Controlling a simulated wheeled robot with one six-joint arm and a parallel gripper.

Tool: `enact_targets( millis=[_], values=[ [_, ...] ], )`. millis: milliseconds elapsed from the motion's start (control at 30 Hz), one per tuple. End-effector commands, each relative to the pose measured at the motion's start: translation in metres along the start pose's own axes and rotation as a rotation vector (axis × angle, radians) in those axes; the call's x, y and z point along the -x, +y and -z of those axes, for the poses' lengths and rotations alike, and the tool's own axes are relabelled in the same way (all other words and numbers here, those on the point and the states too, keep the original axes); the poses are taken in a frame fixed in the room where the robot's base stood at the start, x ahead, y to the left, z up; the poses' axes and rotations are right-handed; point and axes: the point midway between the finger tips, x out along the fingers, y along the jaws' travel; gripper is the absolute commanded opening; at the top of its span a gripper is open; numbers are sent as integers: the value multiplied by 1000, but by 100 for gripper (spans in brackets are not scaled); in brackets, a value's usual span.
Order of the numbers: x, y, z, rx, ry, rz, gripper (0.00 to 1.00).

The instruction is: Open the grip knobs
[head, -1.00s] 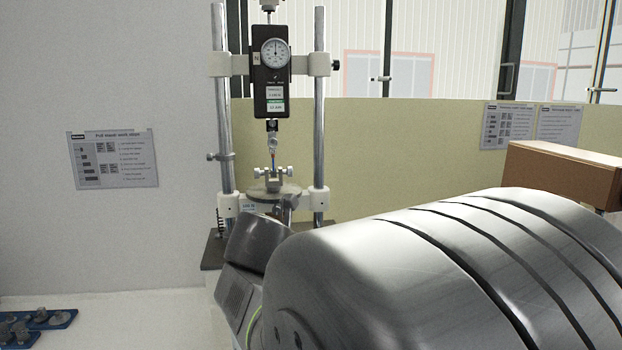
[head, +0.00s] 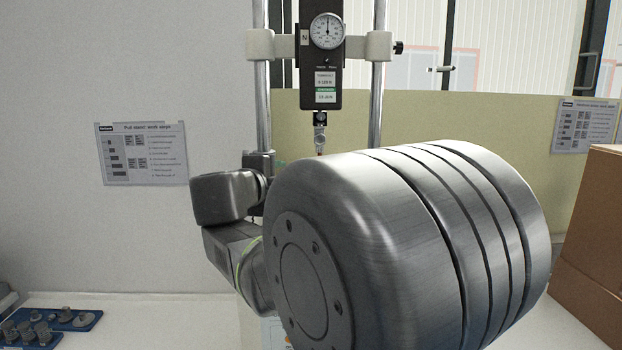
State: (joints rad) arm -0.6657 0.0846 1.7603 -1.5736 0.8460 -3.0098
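The pull tester stand has a black gauge (head: 321,60) with a round dial, held between two steel columns. A small upper hook or clamp (head: 320,131) hangs under the gauge. The grip with its knobs, lower on the stand, is hidden behind my large silver arm link. My dark grey wrist links are left of that link, in front of the stand's left column. My gripper's fingers do not show, so I cannot see where they are relative to the knobs.
A blue tray (head: 80,322) with several metal parts lies on the white bench at lower left. A brown cardboard box (head: 590,225) stands at the right. A printed work-steps sheet (head: 143,153) hangs on the grey wall. A low yellowish panel is behind the stand.

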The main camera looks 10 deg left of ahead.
Motion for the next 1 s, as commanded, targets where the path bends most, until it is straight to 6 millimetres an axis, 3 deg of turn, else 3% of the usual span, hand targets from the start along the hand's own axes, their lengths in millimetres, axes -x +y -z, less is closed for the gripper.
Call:
enact_targets(
  millis=[300, 500, 933, 1000],
  values=[
    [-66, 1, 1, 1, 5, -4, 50],
    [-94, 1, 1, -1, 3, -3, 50],
    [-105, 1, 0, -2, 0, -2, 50],
    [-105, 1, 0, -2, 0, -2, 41]
  ],
)
